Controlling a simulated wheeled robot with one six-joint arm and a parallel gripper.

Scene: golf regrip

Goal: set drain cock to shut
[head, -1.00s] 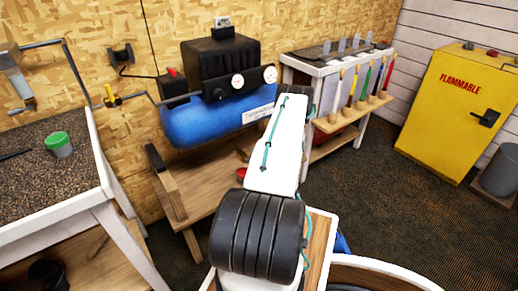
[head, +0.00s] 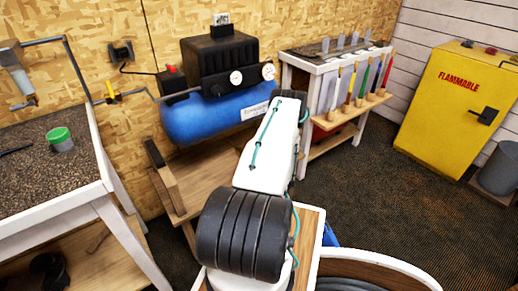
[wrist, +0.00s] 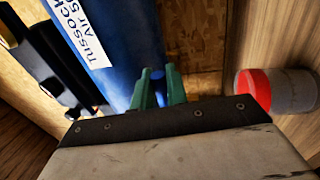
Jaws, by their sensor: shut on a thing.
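The blue compressor tank (head: 190,121) lies along the wall in the head view, and its side (wrist: 125,40) fills the upper middle of the wrist view. My gripper (wrist: 158,88) shows green fingers right by the tank in the wrist view. They are shut on a small blue piece (wrist: 158,102), which looks like the drain cock's handle. The fingers hide most of it, so I cannot tell its setting. In the head view my arm covers the gripper and the drain cock.
The compressor stands above a low wooden stand (head: 215,170). A grey can with a red end (wrist: 255,90) is right of my fingers in the wrist view. A white workbench (head: 45,225) is at left, a rack of clubs (head: 345,125) and a yellow cabinet (head: 450,115) at right.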

